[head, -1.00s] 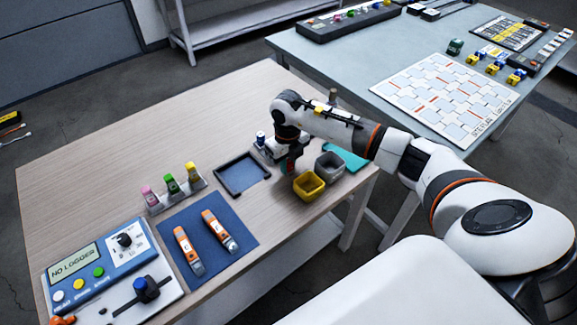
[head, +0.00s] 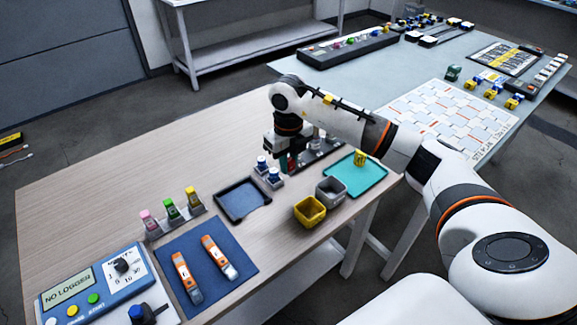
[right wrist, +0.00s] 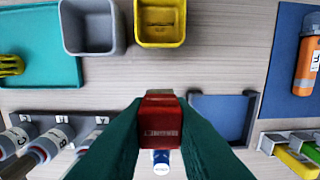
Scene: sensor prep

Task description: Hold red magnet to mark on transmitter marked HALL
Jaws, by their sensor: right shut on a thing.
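My right gripper (head: 284,165) hangs over the back part of the wooden table. In the right wrist view its green fingers (right wrist: 160,125) are shut on a red magnet (right wrist: 160,118), which carries unreadable lettering. In the head view only a bit of red (head: 283,161) shows at the fingers. Two orange devices (head: 187,277) (head: 219,258) lie on a blue mat (head: 247,268); one also shows in the right wrist view (right wrist: 308,60). I cannot read the word HALL on anything. My left gripper is not in view.
Yellow (head: 310,211) and grey (head: 331,190) bins and a teal tray (head: 350,188) stand to the right. A rack (head: 173,222) and a NO LOGGER box (head: 125,285) are left.

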